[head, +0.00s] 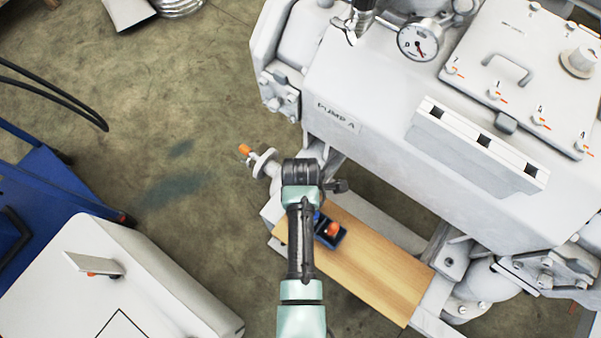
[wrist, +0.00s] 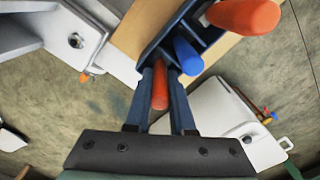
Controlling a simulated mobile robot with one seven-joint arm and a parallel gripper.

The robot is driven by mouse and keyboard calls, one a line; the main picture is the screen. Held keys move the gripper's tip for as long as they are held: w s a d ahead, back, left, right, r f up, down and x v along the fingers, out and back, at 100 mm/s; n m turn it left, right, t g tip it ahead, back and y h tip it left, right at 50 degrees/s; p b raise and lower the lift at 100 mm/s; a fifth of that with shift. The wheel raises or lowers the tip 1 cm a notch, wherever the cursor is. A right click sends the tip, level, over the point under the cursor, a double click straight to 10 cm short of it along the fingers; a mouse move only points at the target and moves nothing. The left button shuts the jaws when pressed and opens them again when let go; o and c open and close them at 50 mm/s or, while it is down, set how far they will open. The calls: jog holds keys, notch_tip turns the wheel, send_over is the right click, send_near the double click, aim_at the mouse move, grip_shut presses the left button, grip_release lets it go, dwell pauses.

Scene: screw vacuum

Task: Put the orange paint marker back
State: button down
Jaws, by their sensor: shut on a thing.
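In the wrist view, my gripper (wrist: 160,72) is shut on an orange paint marker (wrist: 159,88), which shows between the two dark fingers. The fingertips are at the near end of a dark blue holder (wrist: 150,50). I cannot tell whether the held marker is inside a slot or just above it. A blue marker (wrist: 187,56) and a larger orange-topped piece (wrist: 243,14) stand in the holder beside it. In the head view, the holder (head: 322,240) sits on a wooden board (head: 372,262), partly hidden by my arm, which also hides the gripper.
The large white pump (head: 390,130) with a gauge (head: 418,42) stands beyond the board. A small valve with an orange tip (head: 260,160) is left of my arm. A white cabinet (head: 140,275) and a blue cart (head: 50,200) stand at the left. Most of the board's right part is bare.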

jog(key=shift+f, duration=0.3)
jog(key=c, duration=0.8)
grip_release()
jog(key=shift+o, duration=0.2)
jog(key=shift+r, duration=0.1)
